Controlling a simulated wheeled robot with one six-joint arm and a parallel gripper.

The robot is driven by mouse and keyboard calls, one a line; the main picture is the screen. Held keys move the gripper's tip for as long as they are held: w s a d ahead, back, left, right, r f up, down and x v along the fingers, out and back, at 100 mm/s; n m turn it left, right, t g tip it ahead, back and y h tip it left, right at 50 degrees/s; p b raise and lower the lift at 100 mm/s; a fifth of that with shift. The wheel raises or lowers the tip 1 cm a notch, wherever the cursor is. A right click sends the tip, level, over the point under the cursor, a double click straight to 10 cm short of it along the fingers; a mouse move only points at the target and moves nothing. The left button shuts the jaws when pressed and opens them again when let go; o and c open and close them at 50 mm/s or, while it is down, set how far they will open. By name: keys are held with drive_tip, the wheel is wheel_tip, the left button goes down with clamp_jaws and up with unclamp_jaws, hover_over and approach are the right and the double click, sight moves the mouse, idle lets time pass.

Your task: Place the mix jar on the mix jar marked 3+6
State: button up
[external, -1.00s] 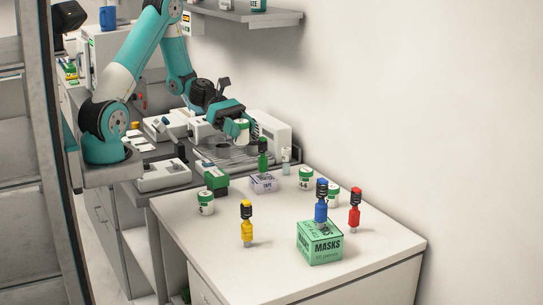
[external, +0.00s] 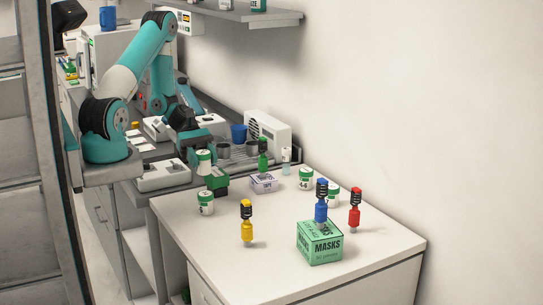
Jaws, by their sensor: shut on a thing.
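My gripper (external: 200,156) is shut on a white mix jar with a green lid (external: 204,162). It holds the jar upright near the left back corner of the white table, behind a green block-like object. Another white-and-green jar (external: 205,203) stands on the table's left edge, in front of the held one. A third jar (external: 305,178) stands at the back right, and a fourth (external: 333,193) is partly hidden behind a blue bottle. The marks on the jars are too small to read surely, so I cannot tell which is 3+6.
The green object (external: 216,181) sits close below the held jar. A tape box (external: 264,183) carries a green bottle (external: 263,155). A masks box (external: 320,243) carries the blue bottle (external: 321,205). Yellow (external: 247,226) and red (external: 355,212) bottles stand nearby. The table's front left is clear.

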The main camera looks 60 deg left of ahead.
drive_tip(key=shift+f, duration=3.1)
drive_tip(key=shift+f, duration=0.1)
drive_tip(key=o, duration=0.9)
